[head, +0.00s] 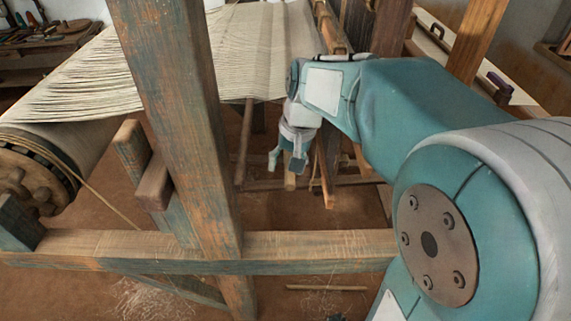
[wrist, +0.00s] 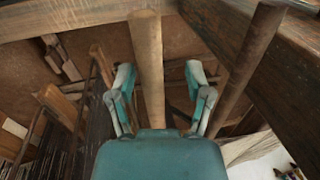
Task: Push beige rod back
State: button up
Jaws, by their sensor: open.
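A beige rod (wrist: 147,60) runs lengthwise through the middle of the wrist view, between the two fingers of my gripper (wrist: 161,82). The fingers are spread apart, one on each side of it, with visible gaps. I cannot tell how deep the rod lies between them. In the head view my gripper (head: 287,161) points down below the cloth level, among hanging wooden pieces.
A darker brown rod (wrist: 240,65) stands right of my gripper in the wrist view. Wooden bars (head: 325,175) hang beside it in the head view. A thick post (head: 170,100) and crossbeam (head: 320,246) stand in front. Stretched cloth (head: 250,45) lies above left.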

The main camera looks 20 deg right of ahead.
jog(key=shift+d+f, duration=0.1)
jog(key=shift+d, duration=0.75)
jog(key=shift+a, duration=0.2)
grip_shut()
jog(key=w+a, duration=0.1)
jog(key=a, duration=0.5)
jog(key=shift+w+f, duration=0.15)
jog(key=shift+w, duration=0.15)
grip_release()
jog(key=shift+a, duration=0.3)
jog(key=shift+w+d, duration=0.1)
jog(key=shift+d, duration=0.25)
